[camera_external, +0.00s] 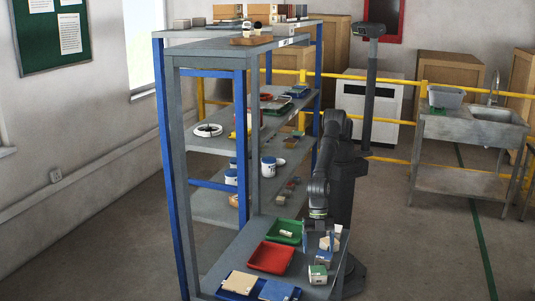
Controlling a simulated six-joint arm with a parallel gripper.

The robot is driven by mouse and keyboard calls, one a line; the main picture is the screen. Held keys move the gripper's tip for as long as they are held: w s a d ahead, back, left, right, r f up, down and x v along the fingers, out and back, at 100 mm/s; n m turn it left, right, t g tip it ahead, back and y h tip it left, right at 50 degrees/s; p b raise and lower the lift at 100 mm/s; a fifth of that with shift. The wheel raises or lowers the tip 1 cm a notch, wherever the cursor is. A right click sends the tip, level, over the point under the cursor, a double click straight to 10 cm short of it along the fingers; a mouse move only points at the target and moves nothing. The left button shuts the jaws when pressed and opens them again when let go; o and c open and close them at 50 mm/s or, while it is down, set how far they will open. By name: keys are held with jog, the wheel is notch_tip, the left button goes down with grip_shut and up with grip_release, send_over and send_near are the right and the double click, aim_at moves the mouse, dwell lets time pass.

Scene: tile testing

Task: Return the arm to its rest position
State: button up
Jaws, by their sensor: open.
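My arm stands on a dark column at the right side of the shelf rack (251,150). The forearm hangs down and my gripper (318,222) is low, above the near lower shelf board. It is open, and I see nothing held in it, though the fingers are very small here. A white and tan block-like item (331,241) is just below and right of it. A green tray (285,232) with a small pale item in it is to its left.
A red tray (271,258), a blue tray (238,283) and a small green-topped box (317,274) are on the same board. Rack posts and upper shelves with bowls and cans stand left of my arm. A sink table (470,130) is at right. Open floor lies between.

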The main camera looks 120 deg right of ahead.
aim_at(318, 270)
jog(key=x, duration=1)
jog(key=shift+r, duration=0.1)
jog(key=shift+r, duration=0.15)
jog(key=v, duration=1.2)
jog(key=x, duration=1.2)
jog(key=shift+f, duration=0.45)
jog(key=r, duration=0.5)
jog(key=shift+w+d, duration=0.15)
jog(key=shift+d, duration=0.1)
jog(key=w+d+r+m+t+h, duration=0.2)
jog(key=d+r+m, duration=1)
jog(key=d+r, duration=0.8)
jog(key=shift+d+m+t+h, duration=0.3)
jog(key=shift+d+t+h, duration=0.2)
jog(key=shift+d+h, duration=0.5)
